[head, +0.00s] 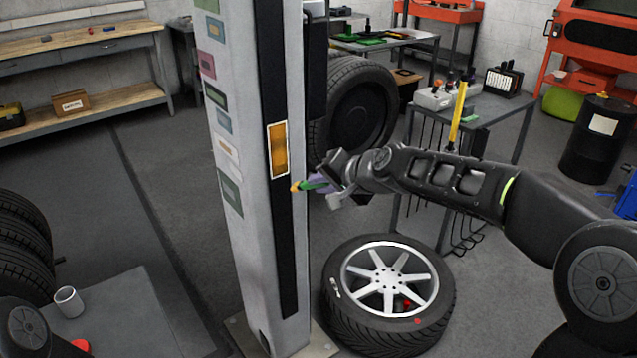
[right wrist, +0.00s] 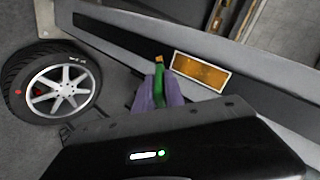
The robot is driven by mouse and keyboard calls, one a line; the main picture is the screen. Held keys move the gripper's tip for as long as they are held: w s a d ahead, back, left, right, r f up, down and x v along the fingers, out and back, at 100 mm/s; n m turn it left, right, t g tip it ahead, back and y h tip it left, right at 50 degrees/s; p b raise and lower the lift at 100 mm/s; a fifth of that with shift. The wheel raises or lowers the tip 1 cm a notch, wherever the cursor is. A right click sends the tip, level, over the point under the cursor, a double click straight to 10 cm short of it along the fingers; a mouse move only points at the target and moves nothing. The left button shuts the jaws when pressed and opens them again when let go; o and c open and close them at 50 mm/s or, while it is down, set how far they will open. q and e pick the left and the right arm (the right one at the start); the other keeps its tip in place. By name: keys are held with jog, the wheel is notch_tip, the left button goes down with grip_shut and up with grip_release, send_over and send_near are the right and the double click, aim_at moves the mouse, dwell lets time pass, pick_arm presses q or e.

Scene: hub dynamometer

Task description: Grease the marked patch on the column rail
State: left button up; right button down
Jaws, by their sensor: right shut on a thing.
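The marked patch (head: 279,149) is an amber rectangle with a pale border on the black rail (head: 287,230) of the tall grey column (head: 237,185). The patch also shows in the right wrist view (right wrist: 201,72). My right gripper (head: 322,186) is shut on a green brush-like tool (head: 311,186) with an orange-yellow tip. The tool also shows between purplish fingers in the right wrist view (right wrist: 159,86). Its tip points at the rail just below the patch in the head view and beside it in the wrist view. I cannot tell whether the tip touches the rail. My left gripper is out of view.
A wheel with a tyre (head: 334,300) lies on the floor right of the column base. A table (head: 494,115) with a yellow upright tool (head: 458,110) stands behind my right arm. A grey cup (head: 69,302) stands at lower left near stacked tyres (head: 22,245).

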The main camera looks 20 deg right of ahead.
jog(key=shift+s, duration=0.1)
jog(key=shift+s+d+b, duration=0.35)
jog(key=shift+s+b, duration=0.15)
jog(key=shift+s, duration=0.1)
jog(key=shift+s+d, duration=0.2)
jog(key=shift+s, duration=0.5)
jog(key=shift+w, duration=0.1)
